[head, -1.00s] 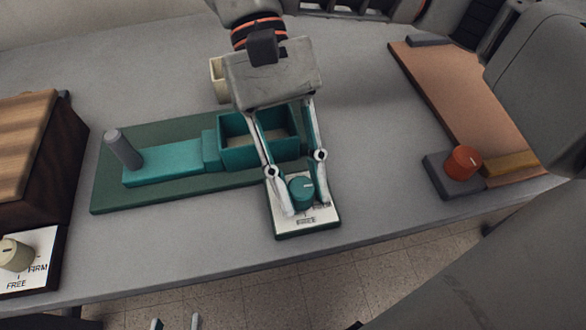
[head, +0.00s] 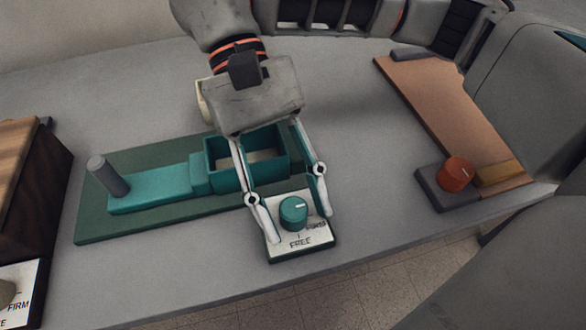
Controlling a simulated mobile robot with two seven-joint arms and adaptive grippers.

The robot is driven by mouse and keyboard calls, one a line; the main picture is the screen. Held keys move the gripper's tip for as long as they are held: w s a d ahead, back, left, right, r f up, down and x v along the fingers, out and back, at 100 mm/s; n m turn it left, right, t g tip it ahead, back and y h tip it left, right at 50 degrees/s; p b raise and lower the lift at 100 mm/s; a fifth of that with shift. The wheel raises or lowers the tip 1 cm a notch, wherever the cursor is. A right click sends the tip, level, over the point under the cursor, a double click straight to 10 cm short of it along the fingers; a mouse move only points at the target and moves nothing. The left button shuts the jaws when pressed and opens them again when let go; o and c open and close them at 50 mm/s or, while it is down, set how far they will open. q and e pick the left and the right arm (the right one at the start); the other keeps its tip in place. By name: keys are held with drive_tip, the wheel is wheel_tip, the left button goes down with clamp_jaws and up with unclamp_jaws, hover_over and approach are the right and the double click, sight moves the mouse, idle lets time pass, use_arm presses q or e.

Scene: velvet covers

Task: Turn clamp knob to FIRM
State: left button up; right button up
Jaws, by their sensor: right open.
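A teal clamp knob (head: 293,210) sits on a small white label plate (head: 287,251) at the front of a green clamp base (head: 105,226). Its pale pointer line points to the right. The plate reads FREE below the knob and FIRM to the lower right, partly covered. My right gripper (head: 300,226) is open, with one finger on each side of the knob. There is a visible gap between the knob and both fingers. My left gripper is not in view.
The clamp carries a teal slide with a grey post (head: 108,176) and an open teal box (head: 213,160). A wooden block (head: 25,150) and another FREE/FIRM plate (head: 30,285) are at left.

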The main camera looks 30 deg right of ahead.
drive_tip(key=v, duration=1.2)
idle(0.3)
